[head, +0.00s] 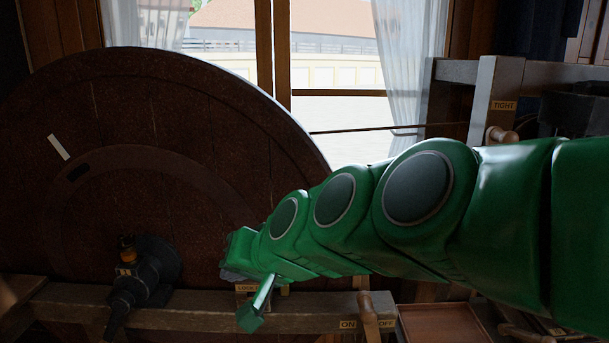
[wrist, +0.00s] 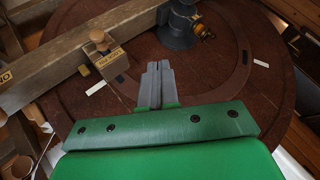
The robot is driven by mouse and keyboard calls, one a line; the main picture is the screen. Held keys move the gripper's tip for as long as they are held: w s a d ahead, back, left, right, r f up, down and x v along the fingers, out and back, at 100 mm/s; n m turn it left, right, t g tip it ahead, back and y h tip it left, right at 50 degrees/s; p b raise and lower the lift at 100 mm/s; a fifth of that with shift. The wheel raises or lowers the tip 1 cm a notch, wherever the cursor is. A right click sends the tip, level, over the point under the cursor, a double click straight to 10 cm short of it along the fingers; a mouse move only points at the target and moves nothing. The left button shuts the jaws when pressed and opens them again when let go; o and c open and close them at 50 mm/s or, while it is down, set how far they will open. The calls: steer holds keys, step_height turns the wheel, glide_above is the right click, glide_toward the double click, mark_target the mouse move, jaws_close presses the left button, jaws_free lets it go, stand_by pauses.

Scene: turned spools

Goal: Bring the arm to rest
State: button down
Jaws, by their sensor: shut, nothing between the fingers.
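My green arm (head: 415,195) reaches from the right edge across the head view towards the large dark wheel. In the wrist view, my gripper (wrist: 158,66) has its grey fingers together with nothing between them. It points at the brown face of the wheel (wrist: 215,75), and I cannot tell how far apart they are.
The wheel (head: 100,200) fills the left. A wooden beam (head: 190,310) with an on/off peg (head: 367,315) runs in front. A dark fitting with a brass part (head: 145,275) sits at the wheel's hub. A post labelled TIGHT (head: 490,100) stands right; a window is behind.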

steer(key=s+d+f+g+h, duration=0.2)
steer(key=s+d+f, duration=0.3)
steer(key=d, duration=0.3)
steer(key=s+d+f+g+h, duration=0.3)
steer(key=s+d+f, duration=0.2)
steer(key=s+d, duration=0.3)
steer(key=s+d+f+m+g+h, duration=0.1)
steer(key=s+d+f+g+h, duration=0.2)
steer(key=d, duration=0.7)
steer(key=s+f, duration=0.2)
steer(key=s, duration=0.2)
steer(key=shift+s+f, duration=0.2)
steer(key=shift+f, duration=0.05)
steer(key=c, duration=1.8)
jaws_free()
